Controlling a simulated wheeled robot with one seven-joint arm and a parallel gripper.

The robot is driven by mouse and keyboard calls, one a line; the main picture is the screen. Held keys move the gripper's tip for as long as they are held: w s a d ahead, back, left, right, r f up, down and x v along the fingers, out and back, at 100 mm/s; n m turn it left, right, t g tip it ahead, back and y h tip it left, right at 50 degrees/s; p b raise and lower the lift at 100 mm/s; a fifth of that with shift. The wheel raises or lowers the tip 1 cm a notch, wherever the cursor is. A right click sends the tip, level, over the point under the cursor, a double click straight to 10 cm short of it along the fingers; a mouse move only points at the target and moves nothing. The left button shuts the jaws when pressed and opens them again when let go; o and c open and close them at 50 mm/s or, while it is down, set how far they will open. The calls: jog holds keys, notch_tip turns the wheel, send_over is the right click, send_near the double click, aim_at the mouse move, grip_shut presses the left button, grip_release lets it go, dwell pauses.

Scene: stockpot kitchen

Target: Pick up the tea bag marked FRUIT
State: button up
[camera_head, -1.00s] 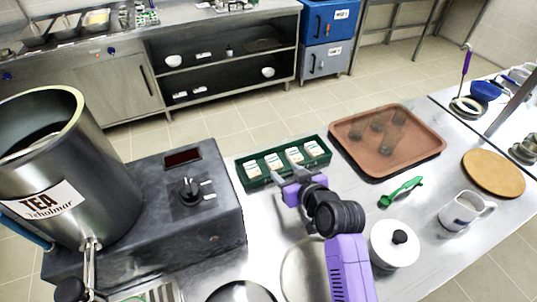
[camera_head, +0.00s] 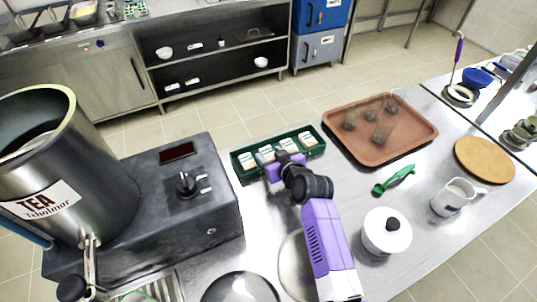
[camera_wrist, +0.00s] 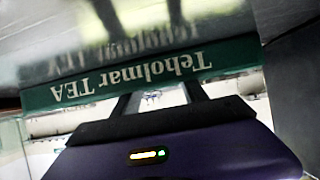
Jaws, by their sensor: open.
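A green tea box (camera_head: 237,166) stands on the steel counter with several pale tea bags (camera_head: 247,161) in its compartments. The labels on the bags are too small to read, so I cannot tell which is FRUIT. My purple gripper (camera_head: 283,166) is at the near side of the box, in front of the middle bags, and partly hides them. In the wrist view the box's front (camera_wrist: 150,73) shows upside-down "Teholmar TEA" lettering. My gripper's two dark fingers (camera_wrist: 154,99) are apart there, with nothing seen between them but the bright counter.
A tea urn (camera_head: 70,165) on a dark base is at the left. A brown tray (camera_head: 350,148) lies right of the box.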

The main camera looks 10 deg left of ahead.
grip_shut()
jog(key=shift+r, duration=0.1)
